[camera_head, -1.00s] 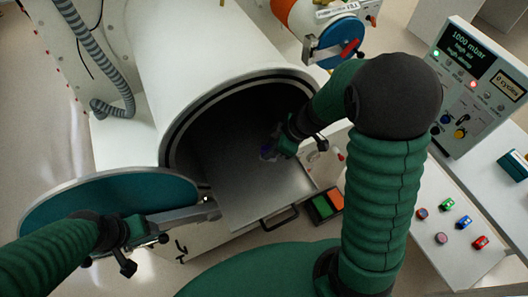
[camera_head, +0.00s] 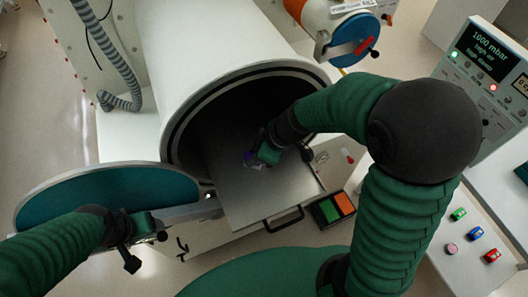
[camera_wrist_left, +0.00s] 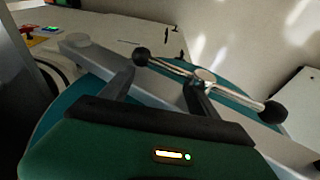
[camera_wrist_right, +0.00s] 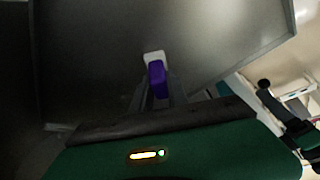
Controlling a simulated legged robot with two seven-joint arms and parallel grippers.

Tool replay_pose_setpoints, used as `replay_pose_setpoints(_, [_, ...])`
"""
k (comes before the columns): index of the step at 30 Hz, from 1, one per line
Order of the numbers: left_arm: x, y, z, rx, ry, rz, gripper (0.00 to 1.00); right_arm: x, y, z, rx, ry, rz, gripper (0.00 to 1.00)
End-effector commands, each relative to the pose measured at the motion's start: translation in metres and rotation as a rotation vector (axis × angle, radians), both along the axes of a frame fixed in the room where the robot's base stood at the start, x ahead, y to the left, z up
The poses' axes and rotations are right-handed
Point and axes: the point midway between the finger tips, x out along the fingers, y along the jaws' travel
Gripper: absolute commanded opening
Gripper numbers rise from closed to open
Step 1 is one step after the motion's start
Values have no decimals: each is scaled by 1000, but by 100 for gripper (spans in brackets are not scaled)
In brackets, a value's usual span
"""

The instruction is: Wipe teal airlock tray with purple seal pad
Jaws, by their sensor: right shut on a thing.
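The airlock tray (camera_head: 235,193) is a flat grey metal plate sticking out of the round chamber mouth. It looks grey, not teal. My right gripper (camera_head: 262,158) is over the tray, just at the chamber mouth, shut on the purple seal pad (camera_head: 249,159). In the right wrist view the pad (camera_wrist_right: 157,82) sits between the fingers, with a white end (camera_wrist_right: 154,57) against or just above the tray plate (camera_wrist_right: 95,50); contact is unclear. My left gripper (camera_head: 140,240) is by the open door's arm; in the left wrist view its fingers (camera_wrist_left: 160,92) are spread apart.
The teal round door (camera_head: 110,200) stands open left of the chamber (camera_head: 225,50). A bar handle with black ball ends (camera_wrist_left: 205,78) lies close to my left fingers. A control panel (camera_head: 485,75) and several coloured buttons (camera_head: 475,233) are at right. A green-orange switch box (camera_head: 333,208) sits beside the tray.

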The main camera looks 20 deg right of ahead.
Motion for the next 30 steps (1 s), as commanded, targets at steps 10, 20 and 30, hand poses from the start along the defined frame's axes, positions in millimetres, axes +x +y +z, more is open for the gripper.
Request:
replay_pose_setpoints(10, [-4,0,-4,0,13,2,68,-3,7,-1,3,6,5,0])
replay_pose_setpoints(20, [-5,0,19,-1,16,3,68,-2,6,38,2,0,2,0])
replay_pose_setpoints(30, [-3,0,32,0,8,2,68,0,5,61,1,1,1,0])
